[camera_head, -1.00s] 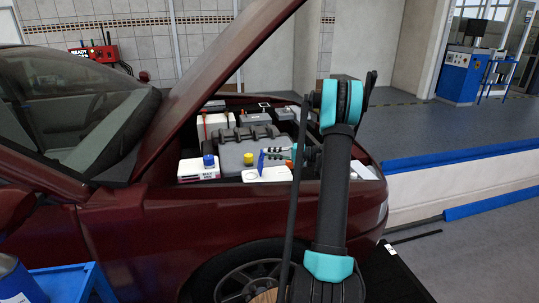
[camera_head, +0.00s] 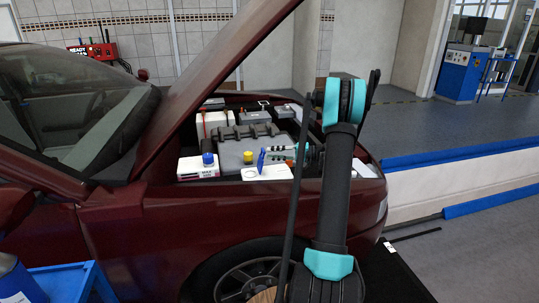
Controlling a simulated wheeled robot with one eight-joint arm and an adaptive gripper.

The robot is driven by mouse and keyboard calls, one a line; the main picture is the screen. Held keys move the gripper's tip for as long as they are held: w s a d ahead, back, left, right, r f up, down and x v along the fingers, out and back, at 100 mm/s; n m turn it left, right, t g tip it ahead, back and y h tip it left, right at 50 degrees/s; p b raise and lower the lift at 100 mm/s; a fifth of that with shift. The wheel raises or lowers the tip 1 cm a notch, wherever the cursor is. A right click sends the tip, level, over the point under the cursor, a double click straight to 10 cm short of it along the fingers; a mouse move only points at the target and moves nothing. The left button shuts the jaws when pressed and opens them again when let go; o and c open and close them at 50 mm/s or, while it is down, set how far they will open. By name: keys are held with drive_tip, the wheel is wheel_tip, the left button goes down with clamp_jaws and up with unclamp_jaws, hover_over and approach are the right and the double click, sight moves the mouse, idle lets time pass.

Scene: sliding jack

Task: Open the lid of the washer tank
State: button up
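The washer tank looks to be the white tank (camera_head: 277,173) at the near edge of the engine bay, with a round opening (camera_head: 250,173) on its top. A blue lid (camera_head: 261,160) stands up, tilted, beside that opening. My gripper (camera_head: 283,156) is small in view, behind and to the right of the lid. A gap seems to show between it and the lid. My arm hides part of the gripper, and its fingers are too small to read.
A white reservoir with a blue cap (camera_head: 208,159) stands to the left, and a yellow cap (camera_head: 248,157) sits on the engine. The raised red hood (camera_head: 215,65) slopes above the bay. My arm covers the bay's right side. Floor on the right is mostly free.

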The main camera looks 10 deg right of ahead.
drive_tip(key=v, duration=1)
drive_tip(key=shift+s, duration=0.1)
drive_tip(key=s+a+g+h, duration=0.1)
drive_tip(key=s+a+h, duration=0.1)
drive_tip(key=s+a, duration=0.2)
drive_tip(key=s+a+g+h, duration=0.1)
drive_tip(key=s+a+h, duration=0.1)
drive_tip(key=s+a, duration=0.2)
drive_tip(key=s+a+f+h, duration=0.1)
drive_tip(key=s+a, duration=0.3)
drive_tip(key=a, duration=0.5)
drive_tip(key=shift+a+g+h, duration=0.1)
drive_tip(key=shift+g+h, duration=0.3)
drive_tip(key=shift+h, duration=0.5)
drive_tip(key=s+f+n+h, duration=0.2)
drive_tip(key=s+f+h, duration=0.1)
drive_tip(key=s, duration=0.8)
drive_tip(key=s+f+n+h, duration=0.2)
drive_tip(key=s+f+h, duration=0.2)
drive_tip(key=s, duration=0.8)
drive_tip(key=shift+s+d+f+t+h, duration=0.2)
drive_tip(key=shift+s+d+t+h, duration=0.1)
drive_tip(key=shift+h, duration=0.7)
drive_tip(key=shift+a, duration=0.15)
